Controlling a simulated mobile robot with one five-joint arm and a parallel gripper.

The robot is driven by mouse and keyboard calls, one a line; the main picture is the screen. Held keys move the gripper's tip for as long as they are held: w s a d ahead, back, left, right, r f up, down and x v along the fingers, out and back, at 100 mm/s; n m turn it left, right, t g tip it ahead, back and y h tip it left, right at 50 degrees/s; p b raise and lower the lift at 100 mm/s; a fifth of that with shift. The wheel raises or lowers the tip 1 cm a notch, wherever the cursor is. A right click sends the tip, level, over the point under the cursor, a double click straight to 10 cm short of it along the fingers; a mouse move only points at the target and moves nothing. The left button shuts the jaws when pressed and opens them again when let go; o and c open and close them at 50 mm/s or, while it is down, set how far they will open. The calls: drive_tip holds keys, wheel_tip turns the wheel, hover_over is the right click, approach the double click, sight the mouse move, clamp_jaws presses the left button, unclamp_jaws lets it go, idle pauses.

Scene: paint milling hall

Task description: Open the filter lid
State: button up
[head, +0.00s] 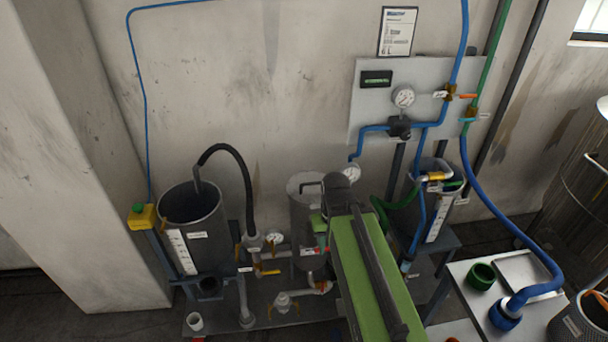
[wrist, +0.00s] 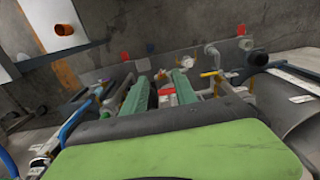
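The filter is a grey upright cylinder (head: 302,222) in the middle of the head view, behind my arm. Its round grey lid (head: 300,180) appears to lie flat on top. A dark bar shows at the lid's right side, and my wrist hides part of that side. My gripper (head: 319,228) points down in front of the filter's right side, below lid height in the picture. In the wrist view my gripper's two green fingers (wrist: 164,82) stand apart, with pipework, a red part and a white part showing between them. I cannot make out the lid in the wrist view.
An open grey tank (head: 193,210) with a black hose stands left of the filter. Valves and pipes (head: 285,300) crowd the base plate. A second tank (head: 440,190) and blue hoses are at right. A table (head: 455,312) holds a green ring (head: 482,276) and a tray (head: 525,270).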

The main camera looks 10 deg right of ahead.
drive_tip(key=shift+s, duration=0.1)
drive_tip(key=shift+r, duration=0.1)
wheel_tip(320, 180, up, 19)
drive_tip(key=n+t+p, duration=0.2)
drive_tip(key=n+p, duration=1.6)
hover_over(313, 183)
drive_tip(key=s, duration=0.3)
drive_tip(key=w+f+b, duration=0.1)
drive_tip(key=f+b, duration=0.4)
drive_tip(key=w+f+b, duration=0.1)
drive_tip(key=f+b, duration=0.4)
drive_tip(key=f, duration=0.1)
drive_tip(key=f+b, duration=0.5)
drive_tip(key=shift+w+a+f+b, duration=0.1)
drive_tip(key=shift+w+f+b, duration=0.05)
drive_tip(key=shift+w+b, duration=0.2)
clamp_jaws()
